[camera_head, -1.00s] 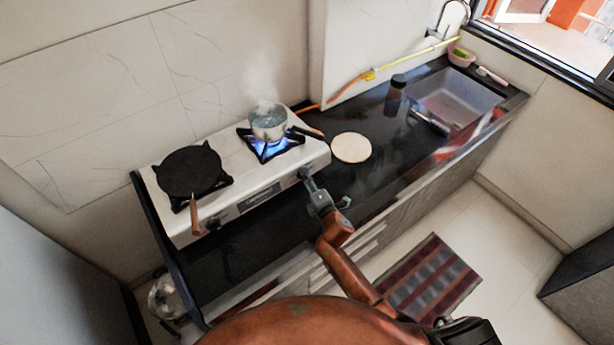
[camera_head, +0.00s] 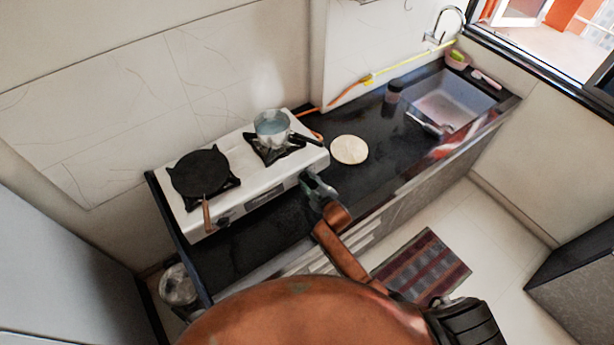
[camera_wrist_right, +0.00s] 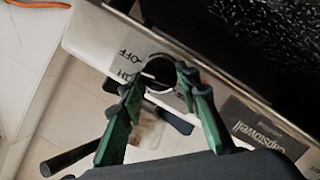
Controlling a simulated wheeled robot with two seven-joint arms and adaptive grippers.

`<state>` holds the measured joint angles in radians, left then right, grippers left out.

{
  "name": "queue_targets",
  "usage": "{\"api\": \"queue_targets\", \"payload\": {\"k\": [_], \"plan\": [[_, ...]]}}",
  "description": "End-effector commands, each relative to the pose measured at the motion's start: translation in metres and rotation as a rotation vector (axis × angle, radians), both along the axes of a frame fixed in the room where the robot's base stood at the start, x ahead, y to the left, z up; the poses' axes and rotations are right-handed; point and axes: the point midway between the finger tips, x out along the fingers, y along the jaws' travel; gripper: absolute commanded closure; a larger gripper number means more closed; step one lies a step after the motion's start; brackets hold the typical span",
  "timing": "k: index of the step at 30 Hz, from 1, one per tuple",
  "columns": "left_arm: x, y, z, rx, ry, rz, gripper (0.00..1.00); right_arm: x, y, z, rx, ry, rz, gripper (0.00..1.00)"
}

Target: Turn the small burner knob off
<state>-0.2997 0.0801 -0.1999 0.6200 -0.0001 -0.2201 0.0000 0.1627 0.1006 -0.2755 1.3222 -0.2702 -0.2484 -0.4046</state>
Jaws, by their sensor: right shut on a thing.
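The white two-burner stove (camera_head: 262,180) stands on the dark counter. The right burner (camera_head: 260,150) holds a small steel pot (camera_head: 271,126) with a dark handle, and no flame shows under it. My right gripper (camera_head: 308,180) is at the stove's front panel near its right end. In the wrist view, its green fingers (camera_wrist_right: 162,82) are shut around the round dark knob (camera_wrist_right: 160,70), beside printed "OFF" lettering. The fingers hide part of the knob. My left gripper is not in view.
A black pan (camera_head: 200,172) with a brown handle sits on the left burner, with another knob (camera_head: 222,220) below. A pale round board (camera_head: 349,149) lies right of the stove. A dark jar (camera_head: 394,91) stands near the sink (camera_head: 452,98).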

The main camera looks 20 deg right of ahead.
Motion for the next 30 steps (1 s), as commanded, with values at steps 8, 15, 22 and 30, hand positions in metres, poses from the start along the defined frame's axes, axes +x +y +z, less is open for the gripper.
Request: {"api": "queue_targets", "payload": {"k": [8,15,22,30], "plan": [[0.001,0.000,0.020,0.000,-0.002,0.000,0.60,-0.001,-0.002,0.001,0.138,0.054,-0.033,0.94],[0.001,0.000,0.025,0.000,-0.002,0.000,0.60,0.000,-0.002,-0.001,0.193,0.074,-0.045,0.94],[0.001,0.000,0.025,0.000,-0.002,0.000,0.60,0.000,-0.002,-0.002,0.205,0.079,-0.048,0.94],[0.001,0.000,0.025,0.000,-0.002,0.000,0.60,-0.001,-0.002,-0.002,0.205,0.079,-0.048,0.68]]}}
